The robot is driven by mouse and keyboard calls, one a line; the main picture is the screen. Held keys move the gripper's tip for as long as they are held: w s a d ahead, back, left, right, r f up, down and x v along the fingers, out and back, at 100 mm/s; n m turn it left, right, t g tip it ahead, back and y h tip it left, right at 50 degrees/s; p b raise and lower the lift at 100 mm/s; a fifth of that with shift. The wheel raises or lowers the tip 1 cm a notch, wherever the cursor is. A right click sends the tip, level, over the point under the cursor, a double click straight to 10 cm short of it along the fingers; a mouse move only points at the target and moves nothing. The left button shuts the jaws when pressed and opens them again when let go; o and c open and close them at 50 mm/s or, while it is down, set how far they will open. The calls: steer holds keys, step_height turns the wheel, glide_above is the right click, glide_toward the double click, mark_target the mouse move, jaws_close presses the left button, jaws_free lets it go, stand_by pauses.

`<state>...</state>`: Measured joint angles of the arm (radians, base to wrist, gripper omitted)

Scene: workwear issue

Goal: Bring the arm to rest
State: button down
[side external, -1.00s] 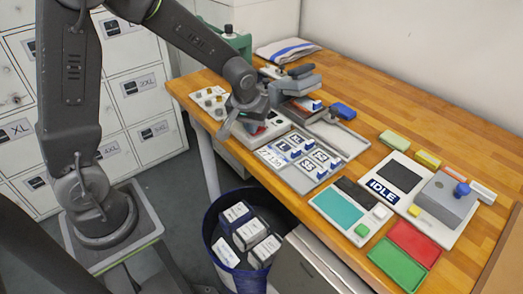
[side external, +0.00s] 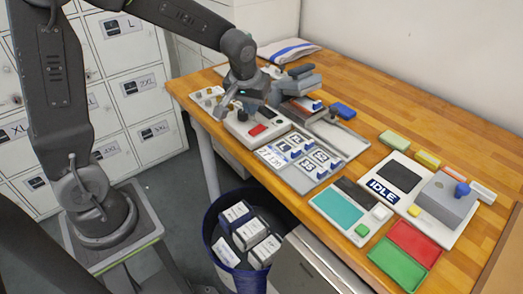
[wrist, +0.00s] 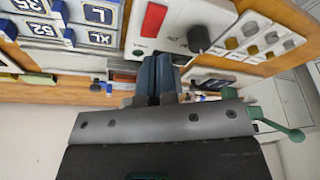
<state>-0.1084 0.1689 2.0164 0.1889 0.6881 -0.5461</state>
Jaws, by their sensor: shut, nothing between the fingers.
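My gripper (wrist: 160,62) is shut and empty; its dark fingers lie together in the wrist view. In the side external view my gripper (side external: 240,108) hangs over the far left part of the wooden bench, above a white box (side external: 236,131) with a red button. Its fingertips are hard to make out there. In the wrist view the same box shows its red button (wrist: 153,19) and a black knob (wrist: 199,39) just beyond the fingers. I cannot tell the exact gap between fingers and box.
The bench holds a tray of number tiles (side external: 300,178), a grey device (side external: 445,198) on a white base marked IDLE, and red (side external: 414,239) and green (side external: 397,263) trays. A blue bin (side external: 213,221) with boxes stands below. Lockers (side external: 140,90) stand behind my arm.

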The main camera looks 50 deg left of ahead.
steer(key=shift+r, duration=0.5)
steer(key=s+d+r+m+t, duration=0.1)
steer(key=s+d+r+m, duration=0.2)
steer(key=s, duration=0.7)
steer(key=s+d+r+m+t+h, duration=0.1)
steer(key=s+d+r+m, duration=0.2)
steer(key=s, duration=0.6)
step_height(320, 180, up, 2)
steer(key=shift+s+d+r+t+h, duration=0.2)
steer(key=shift+s+d+t+h, duration=0.1)
steer(key=shift+s, duration=0.1)
steer(key=c, duration=1.8)
jaws_free()
